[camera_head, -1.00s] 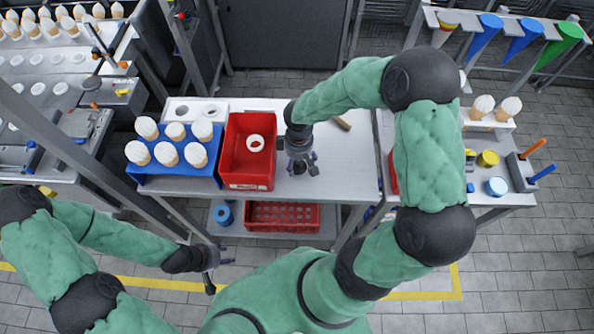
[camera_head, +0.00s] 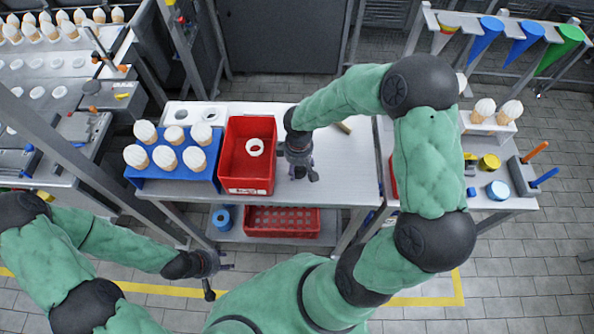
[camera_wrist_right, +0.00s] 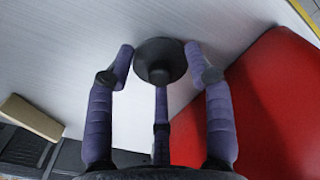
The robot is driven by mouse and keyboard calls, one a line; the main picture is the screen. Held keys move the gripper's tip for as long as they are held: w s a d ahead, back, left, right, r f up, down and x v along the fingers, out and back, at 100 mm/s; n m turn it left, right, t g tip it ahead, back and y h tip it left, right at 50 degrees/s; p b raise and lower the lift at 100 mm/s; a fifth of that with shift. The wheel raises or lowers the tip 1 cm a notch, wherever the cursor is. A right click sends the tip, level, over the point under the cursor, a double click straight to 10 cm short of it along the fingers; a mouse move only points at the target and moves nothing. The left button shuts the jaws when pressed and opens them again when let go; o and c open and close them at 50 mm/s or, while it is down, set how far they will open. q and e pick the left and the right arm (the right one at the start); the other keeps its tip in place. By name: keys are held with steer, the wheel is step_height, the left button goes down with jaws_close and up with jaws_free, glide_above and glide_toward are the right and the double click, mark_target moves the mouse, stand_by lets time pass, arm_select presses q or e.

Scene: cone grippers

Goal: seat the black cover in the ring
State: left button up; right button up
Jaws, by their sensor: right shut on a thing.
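The black cover (camera_wrist_right: 160,58) is a round dark disc in the right wrist view, held between the purple fingers of my right gripper (camera_wrist_right: 161,72). In the head view this gripper (camera_head: 300,170) is over the white table, right of the red tray; the cover is mostly hidden there. I cannot tell whether the cover touches the table. A white ring (camera_head: 249,148) lies in the red tray (camera_head: 248,184), left of my right gripper and apart from it. My left gripper (camera_head: 219,281) is empty, with fingers spread, in front of the table.
A blue rack (camera_head: 178,187) with several white-topped cones stands left of the tray. The table (camera_head: 340,180) is clear to the right.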

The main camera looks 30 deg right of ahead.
steer(key=shift+r+p, duration=3.05)
steer(key=shift+r, duration=0.95)
